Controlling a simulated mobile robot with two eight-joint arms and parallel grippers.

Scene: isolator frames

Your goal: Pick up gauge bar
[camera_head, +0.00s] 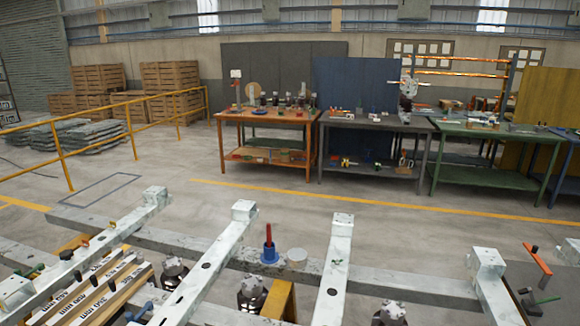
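Several white gauge bars (98,287) with black length markings and dark knobs lie side by side in a wooden holder (128,296) at the lower left. Some markings read like "350 mm" and "450 mm". Pale steel frame beams pass beside and partly in front of them, and the picture's bottom edge cuts off their near ends. Neither of my grippers shows in the head view.
A pale steel frame (330,268) with raised end blocks fills the foreground. Dark round isolators (251,294) sit between its beams. A blue-and-red tool (269,246) stands on the cross beam. Workbenches (262,116) and a yellow railing (130,125) stand beyond open floor.

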